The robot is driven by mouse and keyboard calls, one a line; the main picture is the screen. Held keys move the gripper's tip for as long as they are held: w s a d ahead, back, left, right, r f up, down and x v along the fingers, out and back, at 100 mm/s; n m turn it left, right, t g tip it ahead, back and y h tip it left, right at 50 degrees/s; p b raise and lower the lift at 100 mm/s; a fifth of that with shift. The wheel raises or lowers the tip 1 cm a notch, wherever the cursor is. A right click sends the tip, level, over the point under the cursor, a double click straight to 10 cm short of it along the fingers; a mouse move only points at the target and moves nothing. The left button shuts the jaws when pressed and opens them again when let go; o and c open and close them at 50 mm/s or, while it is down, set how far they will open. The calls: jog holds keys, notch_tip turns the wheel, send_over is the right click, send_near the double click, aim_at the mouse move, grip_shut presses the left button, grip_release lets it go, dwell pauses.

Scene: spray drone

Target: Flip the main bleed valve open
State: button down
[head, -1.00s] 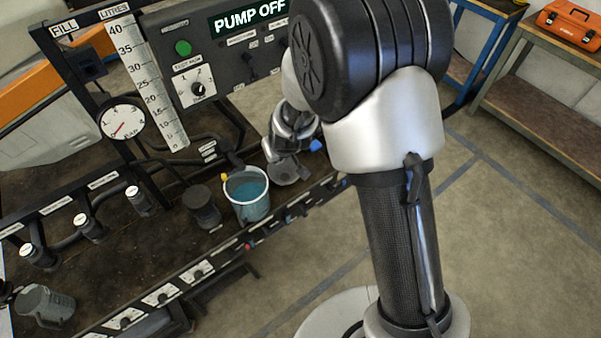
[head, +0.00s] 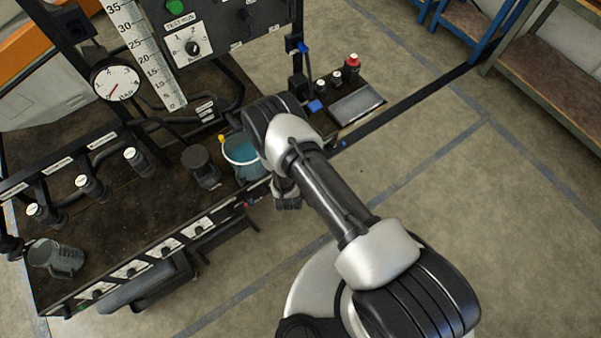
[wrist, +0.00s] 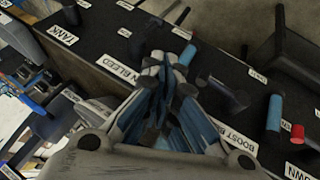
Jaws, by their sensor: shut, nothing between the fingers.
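In the wrist view, my gripper (wrist: 165,68) is shut and empty, with its fingertips beside a label ending in "N BLEED" (wrist: 120,70). A short blue lever grip (wrist: 188,52) stands just right of the fingertips, close to them; I cannot tell whether they touch. A dark lever or fitting (wrist: 228,95) lies further right, near the "BOOST B…" label (wrist: 240,140). In the head view, my gripper (head: 288,203) hangs low at the bench's front rail, right of the bucket; my arm hides the valve there.
A white-rimmed bucket of blue liquid (head: 242,157) stands beside my arm. A clear jug (head: 56,258) stands at the bench's left end. In the wrist view, other blue grips (wrist: 275,112) and a red piece (wrist: 297,131) stand along the rail. The floor in front is open.

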jog(key=shift+s+d+f, duration=0.35)
jog(key=shift+s+f, duration=0.1)
jog(key=shift+f, duration=0.15)
jog(key=b+x, duration=0.3)
jog(key=x, duration=0.7)
